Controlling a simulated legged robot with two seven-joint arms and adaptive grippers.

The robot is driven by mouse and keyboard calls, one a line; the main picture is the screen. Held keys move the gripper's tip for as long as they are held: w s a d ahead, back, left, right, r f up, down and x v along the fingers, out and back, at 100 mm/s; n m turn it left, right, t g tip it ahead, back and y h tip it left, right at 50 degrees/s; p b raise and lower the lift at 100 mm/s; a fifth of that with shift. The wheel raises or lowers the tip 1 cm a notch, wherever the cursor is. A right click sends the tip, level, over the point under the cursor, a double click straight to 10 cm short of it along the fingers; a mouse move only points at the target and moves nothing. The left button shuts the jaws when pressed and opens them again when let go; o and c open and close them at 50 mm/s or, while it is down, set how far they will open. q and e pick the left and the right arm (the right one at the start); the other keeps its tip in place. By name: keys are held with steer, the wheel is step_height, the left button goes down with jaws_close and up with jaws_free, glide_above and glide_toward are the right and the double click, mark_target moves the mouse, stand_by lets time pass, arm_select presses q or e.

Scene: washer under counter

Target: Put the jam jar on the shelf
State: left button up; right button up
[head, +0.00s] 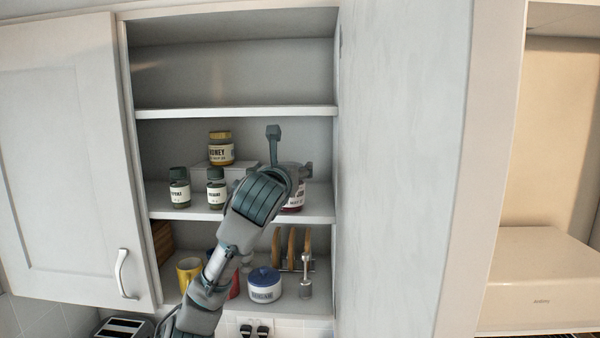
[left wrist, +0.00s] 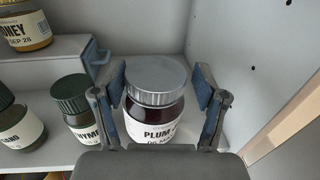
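The jam jar, with a grey lid and a white "PLUM" label, stands upright on the right part of the cabinet's middle shelf (head: 321,217). In the head view the jar (head: 296,203) is partly hidden by my left gripper (head: 290,152). In the left wrist view the jar (left wrist: 156,112) stands between the two fingers of my left gripper (left wrist: 160,82). The fingers are spread, one on each side of the lid, with a small gap on the right; contact on the left is unclear. My right gripper is in neither view.
A honey jar (head: 221,149) sits on a grey riser (head: 240,174) behind two spice jars (head: 216,188) (head: 179,188). The cabinet wall and open door (head: 400,170) bound the right side. Below are a yellow mug (head: 188,272) and a lidded pot (head: 265,286). The upper shelf (head: 235,112) is empty.

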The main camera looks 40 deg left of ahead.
arm_select(q)
steer(key=b+v, duration=0.1)
steer(key=v, duration=0.6)
steer(key=shift+s+a+b, duration=0.2)
steer(key=shift+s+b, duration=0.05)
steer(key=shift+b, duration=0.15)
steer(key=shift+d, duration=0.1)
